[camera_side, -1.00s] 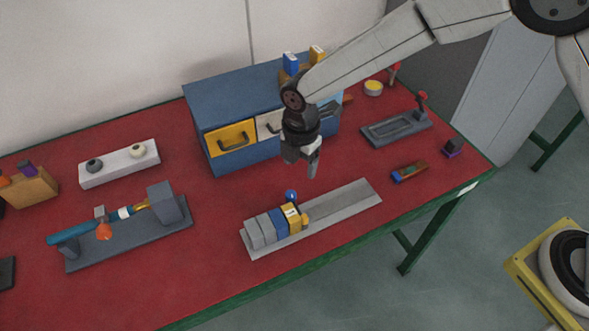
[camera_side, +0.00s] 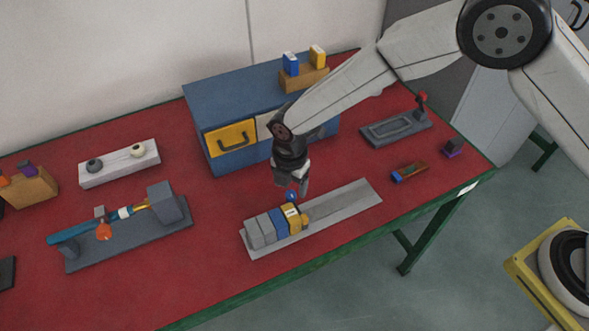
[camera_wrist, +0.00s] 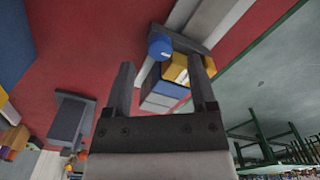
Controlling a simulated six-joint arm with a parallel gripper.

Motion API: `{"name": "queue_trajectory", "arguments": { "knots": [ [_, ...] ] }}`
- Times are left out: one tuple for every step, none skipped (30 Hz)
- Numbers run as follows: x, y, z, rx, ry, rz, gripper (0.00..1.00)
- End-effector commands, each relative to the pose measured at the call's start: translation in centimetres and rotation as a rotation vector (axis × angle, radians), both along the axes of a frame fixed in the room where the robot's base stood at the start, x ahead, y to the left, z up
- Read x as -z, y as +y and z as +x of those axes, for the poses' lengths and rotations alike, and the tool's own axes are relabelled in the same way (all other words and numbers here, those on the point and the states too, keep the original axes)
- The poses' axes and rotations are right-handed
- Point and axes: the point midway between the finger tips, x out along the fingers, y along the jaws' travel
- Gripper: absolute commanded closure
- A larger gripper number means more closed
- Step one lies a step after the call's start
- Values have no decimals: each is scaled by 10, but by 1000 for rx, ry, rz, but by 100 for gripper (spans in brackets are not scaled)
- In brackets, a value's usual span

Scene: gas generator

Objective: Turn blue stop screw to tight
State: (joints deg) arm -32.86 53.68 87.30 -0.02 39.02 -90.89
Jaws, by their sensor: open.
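The blue stop screw (camera_side: 291,195) is a round blue knob at the back side of a row of blocks on a grey rail (camera_side: 345,206). The row holds grey blocks (camera_side: 259,232), a blue block (camera_side: 279,223) and a yellow block (camera_side: 294,217) with a small yellow knob (camera_side: 305,219). My gripper (camera_side: 296,192) points down right at the blue screw, partly overlapping it in the side view. In the wrist view the blue screw (camera_wrist: 160,47) shows beyond and between the open fingers of my gripper (camera_wrist: 165,78). Contact between fingers and screw cannot be told.
A blue drawer cabinet (camera_side: 232,93) stands behind my arm. A dark grey fixture (camera_side: 125,240) with a teal and orange part lies to the left. A white block (camera_side: 118,167) stands behind it. A dark tray (camera_side: 395,128) is at the right. Red table is clear around the rail.

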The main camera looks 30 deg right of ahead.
Motion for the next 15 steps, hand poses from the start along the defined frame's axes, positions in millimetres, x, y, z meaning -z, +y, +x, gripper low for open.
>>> {"name": "queue_trajectory", "arguments": {
  "knots": [
    [7, 0, 0, 0, 2, -2, 27],
    [10, 0, 0, 0, 2, -1, 27],
    [14, 0, 0, 0, 1, -1, 27],
    [16, 0, 0, 0, 1, -1, 27],
    [19, 0, 0, 0, 1, -1, 27],
    [21, 0, 0, 0, 0, 0, 27],
    [23, 0, 0, 0, 0, 0, 27],
    [25, 0, 0, 0, 1, -1, 27],
    [26, 0, 0, 0, 1, -1, 27],
    [27, 0, 0, 0, 1, -1, 27],
    [28, 0, 0, 0, 1, -1, 27],
    [29, 0, 0, 0, 1, -1, 27],
    [29, 0, 0, 0, 0, 0, 27],
    [29, 0, 0, 0, 0, 0, 27],
    [29, 0, 0, 0, 0, 0, 27]
  ]
}}
